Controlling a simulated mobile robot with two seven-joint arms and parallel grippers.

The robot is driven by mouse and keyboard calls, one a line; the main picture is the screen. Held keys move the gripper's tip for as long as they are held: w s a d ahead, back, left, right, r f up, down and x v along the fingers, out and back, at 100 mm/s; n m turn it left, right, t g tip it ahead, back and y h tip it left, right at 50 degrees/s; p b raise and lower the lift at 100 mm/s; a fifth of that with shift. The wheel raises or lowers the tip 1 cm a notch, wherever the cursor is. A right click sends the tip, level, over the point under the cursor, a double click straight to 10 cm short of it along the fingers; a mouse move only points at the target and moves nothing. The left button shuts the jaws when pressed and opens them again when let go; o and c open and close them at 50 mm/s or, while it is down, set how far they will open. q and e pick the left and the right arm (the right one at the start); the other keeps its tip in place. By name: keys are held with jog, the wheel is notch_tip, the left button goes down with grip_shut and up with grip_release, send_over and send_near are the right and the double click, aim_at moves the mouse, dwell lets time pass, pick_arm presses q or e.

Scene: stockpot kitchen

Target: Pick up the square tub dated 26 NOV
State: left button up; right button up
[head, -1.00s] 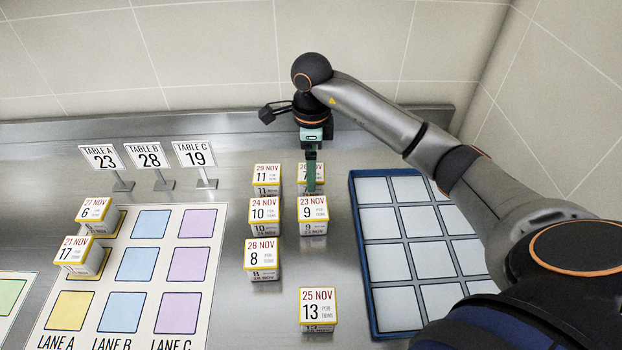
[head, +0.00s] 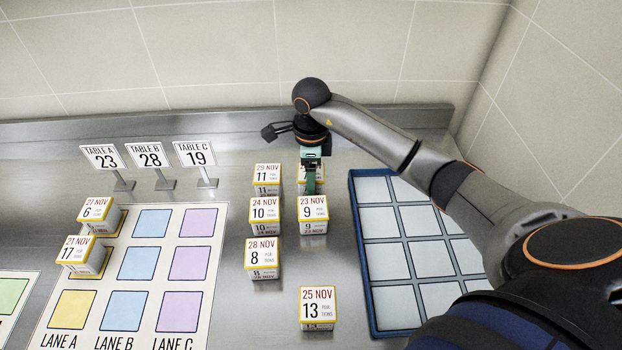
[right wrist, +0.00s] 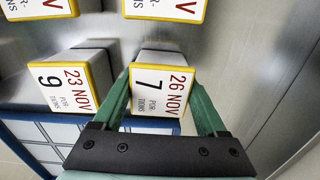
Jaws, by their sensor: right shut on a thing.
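The square tub dated 26 NOV (right wrist: 160,90) has a white lid with a yellow rim and reads 7 portions in the right wrist view. In the head view it stands at the back of the right column of tubs (head: 302,172), mostly hidden behind my gripper. My right gripper (right wrist: 160,112) is shut on this tub, with one green finger along each of two opposite sides. In the head view the right gripper (head: 310,185) points down over it. I cannot tell whether the tub is off the counter. My left gripper is not in view.
The 23 NOV tub (head: 313,208) stands just in front, the 29 NOV tub (head: 267,174) to the left. Tubs dated 24 NOV (head: 265,212), 28 NOV (head: 262,252) and 25 NOV (head: 318,304) stand nearby. A blue-rimmed tray (head: 362,255) lies right, the lane mat (head: 133,210) left.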

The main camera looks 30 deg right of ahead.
jog(key=c, duration=0.7)
jog(key=shift+r, duration=0.1)
